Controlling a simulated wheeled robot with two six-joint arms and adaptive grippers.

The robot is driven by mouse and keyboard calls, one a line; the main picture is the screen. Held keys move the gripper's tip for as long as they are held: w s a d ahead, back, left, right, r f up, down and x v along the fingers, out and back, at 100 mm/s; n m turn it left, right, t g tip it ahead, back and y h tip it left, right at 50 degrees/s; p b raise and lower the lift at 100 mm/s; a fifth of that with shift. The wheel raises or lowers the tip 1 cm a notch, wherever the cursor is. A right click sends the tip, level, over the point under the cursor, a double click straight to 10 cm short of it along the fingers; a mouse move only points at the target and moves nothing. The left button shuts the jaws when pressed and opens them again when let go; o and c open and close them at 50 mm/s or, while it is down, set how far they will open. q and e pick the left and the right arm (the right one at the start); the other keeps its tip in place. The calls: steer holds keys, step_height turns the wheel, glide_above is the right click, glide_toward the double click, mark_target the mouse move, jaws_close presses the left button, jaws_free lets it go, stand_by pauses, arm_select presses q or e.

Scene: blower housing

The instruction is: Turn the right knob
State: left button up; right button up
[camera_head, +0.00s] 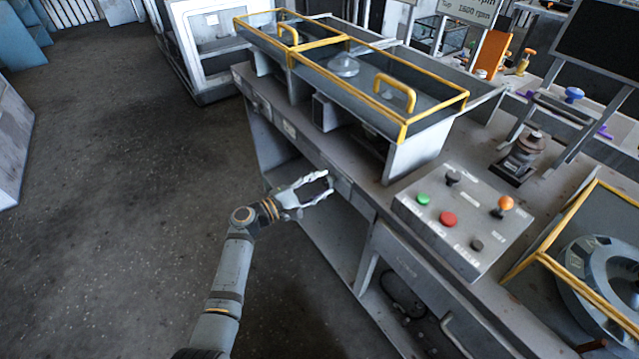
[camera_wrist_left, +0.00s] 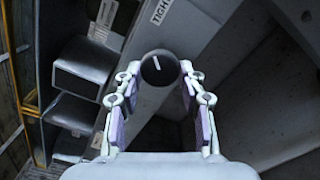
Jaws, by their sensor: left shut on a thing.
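The right knob (camera_wrist_left: 160,68) is a dark round knob with a short white line on its face, in the upper middle of the left wrist view. A partly visible label ending in "IGHT" is just above it. My left gripper (camera_head: 325,185) is at the front face of the grey bench in the head view. In the left wrist view its two fingers (camera_wrist_left: 160,80) are on either side of the knob, shut on it. The knob cannot be made out in the head view. My right gripper is not in view.
A control panel (camera_head: 468,210) with green and red buttons, black knobs and an orange-topped lever is on the bench, right of my gripper. A yellow-framed guard (camera_head: 405,130) stands above and behind it. Open dark floor (camera_head: 120,190) is to the left.

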arm_select(q)
steer(key=o, duration=1.2)
steer(key=v, duration=1.2)
